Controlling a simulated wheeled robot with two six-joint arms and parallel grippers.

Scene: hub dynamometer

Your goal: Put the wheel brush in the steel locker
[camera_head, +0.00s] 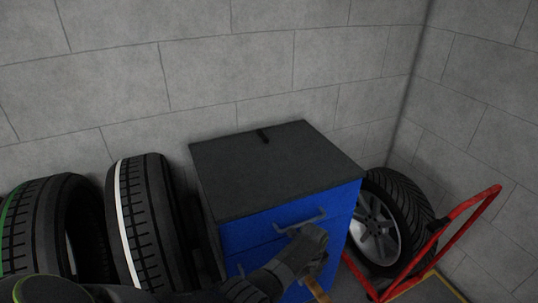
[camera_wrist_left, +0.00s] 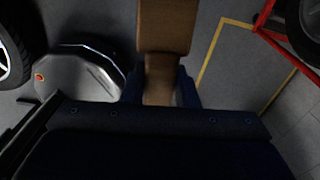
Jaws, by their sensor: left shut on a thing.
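My left gripper (camera_head: 318,262) is in front of the blue cabinet, near its drawer fronts. It is shut on a brown wooden thing, likely the wheel brush (camera_head: 318,291), which hangs below the fingers. In the left wrist view the brown piece (camera_wrist_left: 165,30) sits between the two fingers and widens away from them; no bristles show. The blue cabinet (camera_head: 240,232) has a dark top and bar handles, and its front looks closed. I cannot tell whether it is the steel locker; no other locker shows. My right gripper is not in view.
Tyres (camera_head: 146,215) stand to the left. A wheel with a silver rim (camera_head: 377,232) and a red trolley frame (camera_head: 462,208) are on the right. Yellow floor lines (camera_wrist_left: 211,50) show beside the brush.

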